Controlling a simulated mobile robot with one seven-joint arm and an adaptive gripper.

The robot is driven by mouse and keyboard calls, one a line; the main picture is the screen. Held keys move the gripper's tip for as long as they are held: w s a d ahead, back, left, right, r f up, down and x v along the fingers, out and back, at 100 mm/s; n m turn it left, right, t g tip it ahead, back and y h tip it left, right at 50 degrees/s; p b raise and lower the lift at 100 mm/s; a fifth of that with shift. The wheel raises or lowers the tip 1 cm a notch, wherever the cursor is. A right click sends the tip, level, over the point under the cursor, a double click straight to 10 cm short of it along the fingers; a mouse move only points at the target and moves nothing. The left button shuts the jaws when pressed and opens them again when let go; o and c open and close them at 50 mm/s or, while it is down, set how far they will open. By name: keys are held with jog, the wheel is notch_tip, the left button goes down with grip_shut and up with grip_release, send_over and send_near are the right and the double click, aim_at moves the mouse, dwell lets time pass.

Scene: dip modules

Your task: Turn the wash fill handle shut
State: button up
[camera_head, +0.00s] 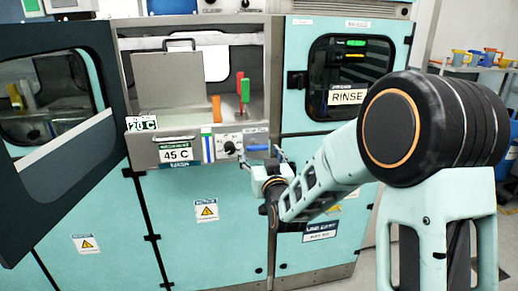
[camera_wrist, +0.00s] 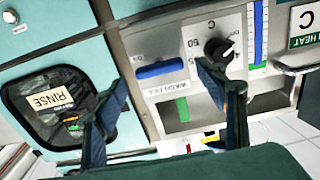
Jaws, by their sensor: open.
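The wash fill handle is a blue bar (camera_head: 258,147) on the right end of the steel panel below the open bay in the head view. In the wrist view, which is turned upside down, the blue handle (camera_wrist: 160,69) lies nearly level beside a "WASH FILL" label (camera_wrist: 178,90). My gripper (camera_wrist: 161,76) is open, with one dark finger on each side of the handle in the picture. No contact shows, and I cannot tell the remaining depth. In the head view my wrist is just below the handle and the fingers are mostly hidden.
A black dial knob (camera_wrist: 218,50) sits close to one finger in the wrist view. A blue gauge strip (camera_wrist: 258,35) is beyond it. The RINSE window (camera_head: 350,75) is at the right. A dark-framed door (camera_head: 75,140) stands open at the left.

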jog(key=shift+x, duration=1)
jog(key=c, duration=1.2)
